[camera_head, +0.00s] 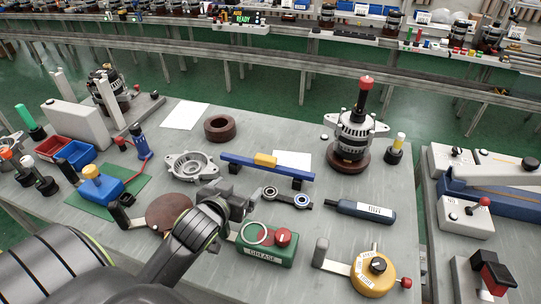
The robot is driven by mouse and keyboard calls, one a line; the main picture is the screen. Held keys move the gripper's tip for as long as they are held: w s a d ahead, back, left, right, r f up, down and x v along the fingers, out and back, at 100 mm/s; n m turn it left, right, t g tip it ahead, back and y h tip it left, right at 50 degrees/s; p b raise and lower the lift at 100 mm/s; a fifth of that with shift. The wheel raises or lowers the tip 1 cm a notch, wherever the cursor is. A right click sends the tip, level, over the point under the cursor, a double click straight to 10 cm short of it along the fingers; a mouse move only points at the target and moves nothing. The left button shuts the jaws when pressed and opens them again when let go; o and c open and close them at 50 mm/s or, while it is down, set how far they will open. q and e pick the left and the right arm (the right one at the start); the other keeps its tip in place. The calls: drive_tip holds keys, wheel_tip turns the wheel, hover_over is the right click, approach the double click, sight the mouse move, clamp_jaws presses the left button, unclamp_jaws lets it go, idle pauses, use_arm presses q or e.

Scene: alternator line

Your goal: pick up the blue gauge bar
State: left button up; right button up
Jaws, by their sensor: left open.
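A long blue gauge bar (290,173) lies across two dark supports in the middle of the table, with a yellow block (265,160) at its middle. My left gripper (243,197) is open, in front of the bar's left half and nearer to me. It looks apart from the bar, though its height above the table is hard to tell. Its fingers are small in view and nothing shows between them. My right gripper is out of view.
A green box labelled GREASE (267,245) stands close to my left gripper. An alternator (354,135) stands behind right. A dark blue labelled tool (350,207) lies right.

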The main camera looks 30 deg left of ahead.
use_arm(q)
drive_tip(key=w, duration=0.2)
drive_tip(key=p, duration=0.3)
approach(266, 157)
drive_tip(key=x, duration=0.3)
drive_tip(key=p+x, duration=0.1)
drive_tip(key=x, duration=0.2)
drive_tip(key=shift+f, duration=0.1)
drive_tip(key=shift+w+a+f, duration=0.2)
drive_tip(key=shift+w+f, duration=0.15)
drive_tip(key=shift+w, duration=0.25)
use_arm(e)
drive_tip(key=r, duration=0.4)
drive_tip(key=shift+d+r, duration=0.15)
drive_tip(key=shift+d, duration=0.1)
use_arm(q)
drive_tip(key=shift+c, duration=0.4)
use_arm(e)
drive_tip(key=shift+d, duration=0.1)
use_arm(q)
drive_tip(key=shift+r, duration=0.1)
drive_tip(key=c, duration=1.3)
